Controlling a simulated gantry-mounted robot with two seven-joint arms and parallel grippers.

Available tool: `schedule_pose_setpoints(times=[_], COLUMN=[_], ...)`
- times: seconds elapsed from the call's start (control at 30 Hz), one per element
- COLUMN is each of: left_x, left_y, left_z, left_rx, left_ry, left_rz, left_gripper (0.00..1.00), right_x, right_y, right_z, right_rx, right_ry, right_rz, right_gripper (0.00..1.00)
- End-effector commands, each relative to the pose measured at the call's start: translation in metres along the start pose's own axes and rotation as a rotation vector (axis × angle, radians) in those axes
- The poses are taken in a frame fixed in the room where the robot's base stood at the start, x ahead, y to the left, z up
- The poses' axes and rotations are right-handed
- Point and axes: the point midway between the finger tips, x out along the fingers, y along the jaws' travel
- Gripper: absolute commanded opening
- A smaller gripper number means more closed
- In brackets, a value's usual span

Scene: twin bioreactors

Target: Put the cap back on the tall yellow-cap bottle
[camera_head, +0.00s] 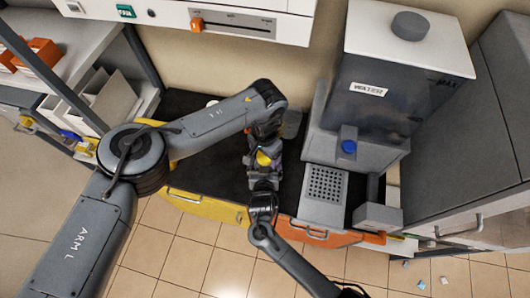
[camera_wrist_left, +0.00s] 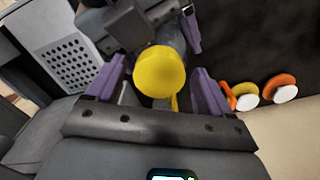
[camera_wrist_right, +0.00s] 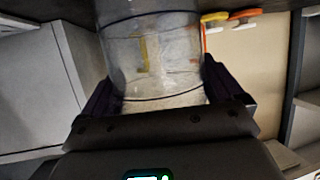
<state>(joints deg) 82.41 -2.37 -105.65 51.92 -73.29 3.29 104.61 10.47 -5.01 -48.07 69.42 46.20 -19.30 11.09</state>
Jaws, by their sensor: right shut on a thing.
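The tall bottle (camera_wrist_right: 155,60) is clear, and my right gripper (camera_wrist_right: 160,100) is shut on its body in the right wrist view. A round yellow cap (camera_wrist_left: 160,72) shows at the bottle's end in the left wrist view; it is also in the head view (camera_head: 263,158). I cannot tell whether the cap is seated tight. My left gripper (camera_wrist_left: 157,75) has its purple fingers apart on either side of the cap, with small gaps visible. In the head view the left gripper (camera_head: 262,148) is close to the right one, and the bottle is mostly hidden there.
A grey machine with a water tank (camera_head: 375,95) and a perforated plate (camera_head: 325,185) stands right of the grippers. Orange and yellow round pieces with white faces (camera_wrist_left: 280,90) lie beside the dark worktop. A shelf with white boxes (camera_head: 110,95) is at the left.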

Motion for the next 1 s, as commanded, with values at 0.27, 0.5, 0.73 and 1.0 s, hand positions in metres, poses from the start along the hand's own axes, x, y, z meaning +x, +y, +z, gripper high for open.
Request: schedule_pose_setpoints(times=[0.27, 0.5, 0.73, 1.0], left_x=[-0.007, -0.033, -0.045, -0.045], left_y=[0.000, 0.000, 0.000, 0.000], left_z=[0.000, 0.000, 0.000, 0.000], left_rx=[-0.001, -0.001, 0.000, -0.002], left_ry=[0.001, 0.000, -0.001, -0.001], left_rz=[0.001, 0.000, 0.000, 0.000], left_gripper=[0.81, 0.81, 0.81, 0.77], right_x=[0.000, 0.000, 0.000, 0.000], right_y=[0.000, 0.000, 0.000, 0.000], right_z=[0.000, 0.000, 0.000, 0.000], right_rx=[0.000, 0.000, 0.000, 0.000], right_ry=[-0.001, -0.001, 0.000, 0.000], right_rz=[-0.001, -0.001, -0.001, -0.001], right_gripper=[0.09, 0.09, 0.09, 0.09])
